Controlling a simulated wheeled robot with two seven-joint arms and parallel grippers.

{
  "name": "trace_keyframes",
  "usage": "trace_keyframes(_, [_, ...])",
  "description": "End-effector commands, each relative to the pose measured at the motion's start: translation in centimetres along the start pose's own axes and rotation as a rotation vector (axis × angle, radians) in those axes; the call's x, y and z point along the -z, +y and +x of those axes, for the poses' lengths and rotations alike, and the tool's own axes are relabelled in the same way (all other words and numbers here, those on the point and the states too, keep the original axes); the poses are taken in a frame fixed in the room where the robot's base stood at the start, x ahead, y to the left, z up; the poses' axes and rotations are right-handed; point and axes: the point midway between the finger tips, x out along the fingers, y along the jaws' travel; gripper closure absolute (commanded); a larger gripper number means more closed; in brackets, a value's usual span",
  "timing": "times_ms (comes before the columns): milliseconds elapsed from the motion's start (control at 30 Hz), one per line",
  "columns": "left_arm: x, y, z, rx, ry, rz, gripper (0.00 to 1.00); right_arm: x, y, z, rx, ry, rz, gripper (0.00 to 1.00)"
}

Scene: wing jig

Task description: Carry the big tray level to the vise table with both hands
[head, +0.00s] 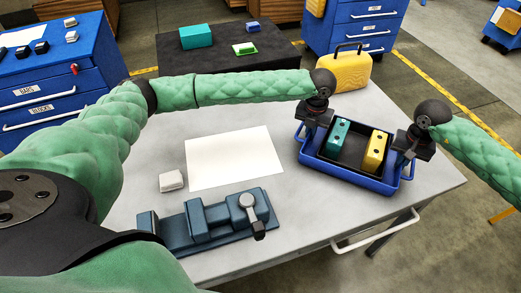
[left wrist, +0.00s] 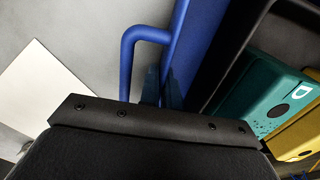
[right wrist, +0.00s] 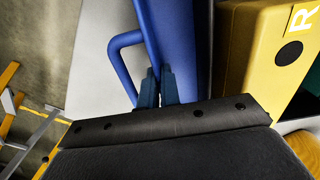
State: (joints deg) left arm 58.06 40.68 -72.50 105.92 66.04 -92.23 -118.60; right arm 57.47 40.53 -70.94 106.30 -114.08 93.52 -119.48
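The big blue tray (head: 348,180) is level at the right end of the grey table (head: 240,112). I cannot tell whether its base touches the tabletop. Inside are a black liner, a teal block (head: 339,137) and a yellow block (head: 376,150). My left gripper (head: 314,124) is at the tray's left side; its close-set fingers are at the tray wall beside the handle (left wrist: 130,60). My right gripper (head: 404,160) is at the right side, its fingers close together at the wall beside the other handle (right wrist: 114,62). The palms partly hide both grasps. A blue-grey vise (head: 215,220) stands at the table's front.
A white sheet (head: 235,158) and a small white block (head: 171,181) lie left of the tray. A yellow case (head: 345,72) stands behind it. A dark table (head: 220,55) with small items and blue drawer cabinets (head: 355,28) stand further back. The table's right edge is close to the tray.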

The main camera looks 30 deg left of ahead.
Motion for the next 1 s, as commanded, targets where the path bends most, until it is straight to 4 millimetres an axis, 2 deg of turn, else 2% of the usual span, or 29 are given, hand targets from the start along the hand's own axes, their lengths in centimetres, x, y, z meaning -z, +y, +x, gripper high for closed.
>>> trace_keyframes(233, [-0.1, 0.3, 1.1, -0.004, -0.001, -0.004, 1.0, 0.1, 0.3, 1.0, -0.004, 0.001, 0.004, 1.0])
trace_keyframes(300, [-0.1, 0.3, 0.9, -0.004, 0.0, -0.004, 0.82, 0.1, 0.3, 0.8, -0.004, 0.0, 0.004, 0.82])
trace_keyframes(367, [-0.1, 0.2, 0.9, -0.004, 0.0, -0.003, 0.74, 0.1, 0.2, 0.9, -0.003, 0.0, 0.003, 0.74])
trace_keyframes(667, [-0.1, 0.1, 0.6, -0.001, -0.001, -0.001, 0.74, 0.0, 0.1, 0.9, -0.001, 0.0, 0.001, 0.74])
trace_keyframes(867, [-0.1, 0.1, -1.7, -0.001, -0.002, -0.001, 0.74, 0.0, 0.1, 0.8, -0.001, 0.0, 0.001, 0.74])
trace_keyframes(1000, [-0.1, 0.1, -4.5, -0.001, -0.003, -0.001, 0.74, 0.0, 0.0, 0.8, -0.001, 0.0, 0.0, 0.74])
